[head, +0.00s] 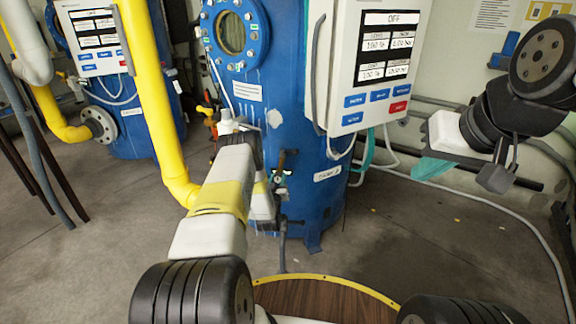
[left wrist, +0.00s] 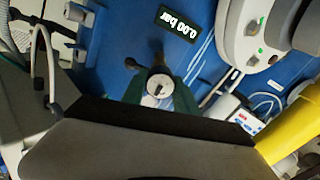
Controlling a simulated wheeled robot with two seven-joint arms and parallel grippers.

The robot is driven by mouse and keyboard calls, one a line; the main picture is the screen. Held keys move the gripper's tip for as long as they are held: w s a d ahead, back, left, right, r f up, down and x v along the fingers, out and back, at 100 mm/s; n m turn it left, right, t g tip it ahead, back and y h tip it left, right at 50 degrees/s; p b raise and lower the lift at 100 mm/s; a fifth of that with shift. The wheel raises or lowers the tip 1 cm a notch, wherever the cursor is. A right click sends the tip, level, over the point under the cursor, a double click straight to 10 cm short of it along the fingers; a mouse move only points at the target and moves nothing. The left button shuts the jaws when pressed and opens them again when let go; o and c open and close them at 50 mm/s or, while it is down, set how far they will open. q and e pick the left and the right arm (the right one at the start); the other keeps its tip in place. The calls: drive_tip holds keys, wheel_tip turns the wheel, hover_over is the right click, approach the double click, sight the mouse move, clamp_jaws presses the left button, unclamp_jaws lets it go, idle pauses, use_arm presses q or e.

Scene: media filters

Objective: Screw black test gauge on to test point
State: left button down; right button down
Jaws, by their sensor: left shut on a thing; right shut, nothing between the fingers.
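In the left wrist view, a small round gauge (left wrist: 159,86) with a white face and a dark rim is in front of the blue tank. My left gripper (left wrist: 165,103) is shut on it. A dark stem rises behind the gauge toward the tank, but I cannot tell whether gauge and test point touch. In the head view, my left arm reaches to the lower front of the blue tank (head: 288,105), and its forearm hides most of the gripper and the gauge. My right gripper (head: 502,172) is shut and empty at the right, away from the tank.
A white control panel (head: 345,75) is mounted in front of the tank. A yellow pipe (head: 150,95) runs down close to my left arm. A second blue tank (head: 140,120) stands behind left. A "0.00 bar" readout (left wrist: 180,27) shows above the gauge.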

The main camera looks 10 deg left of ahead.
idle(0.7)
use_arm(q)
drive_tip(key=c, duration=0.9)
unclamp_jaws()
drive_tip(key=shift+o, duration=0.2)
